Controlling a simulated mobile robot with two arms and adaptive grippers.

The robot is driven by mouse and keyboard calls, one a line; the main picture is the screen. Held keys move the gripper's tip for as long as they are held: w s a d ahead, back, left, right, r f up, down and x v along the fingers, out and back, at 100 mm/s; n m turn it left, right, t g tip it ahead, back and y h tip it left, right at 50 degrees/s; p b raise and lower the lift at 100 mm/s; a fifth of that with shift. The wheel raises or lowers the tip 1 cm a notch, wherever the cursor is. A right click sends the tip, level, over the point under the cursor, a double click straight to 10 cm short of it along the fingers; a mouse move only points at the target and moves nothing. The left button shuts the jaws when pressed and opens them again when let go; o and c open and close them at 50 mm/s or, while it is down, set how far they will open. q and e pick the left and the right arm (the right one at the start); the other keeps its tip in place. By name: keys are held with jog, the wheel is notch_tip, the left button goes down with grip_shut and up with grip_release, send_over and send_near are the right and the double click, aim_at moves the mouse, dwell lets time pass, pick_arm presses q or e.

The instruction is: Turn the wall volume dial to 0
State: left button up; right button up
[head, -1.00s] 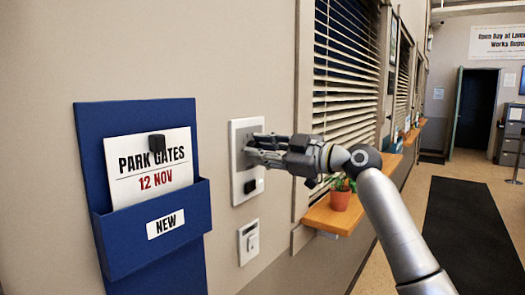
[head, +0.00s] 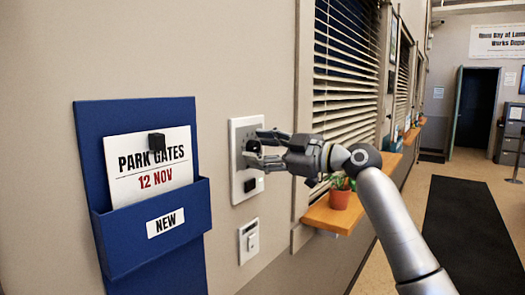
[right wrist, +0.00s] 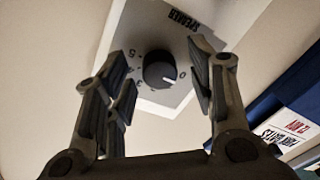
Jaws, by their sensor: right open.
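The volume dial is a round black knob (right wrist: 159,71) on a white wall plate (right wrist: 150,20) marked SPEAKER, with numbers around it. A short white mark on the knob points right, roughly towards the 0. My right gripper (right wrist: 158,85) is open, with one finger on each side of the dial and a visible gap to it. In the head view, my right gripper (head: 258,148) is at the upper part of the white plate (head: 236,125), and its fingers partly hide the dial. My left gripper is not in view.
A blue leaflet holder (head: 120,260) hangs at left. A potted plant (head: 339,198) stands on a wooden ledge (head: 330,217) below the blinds at right.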

jog(key=v, duration=1.2)
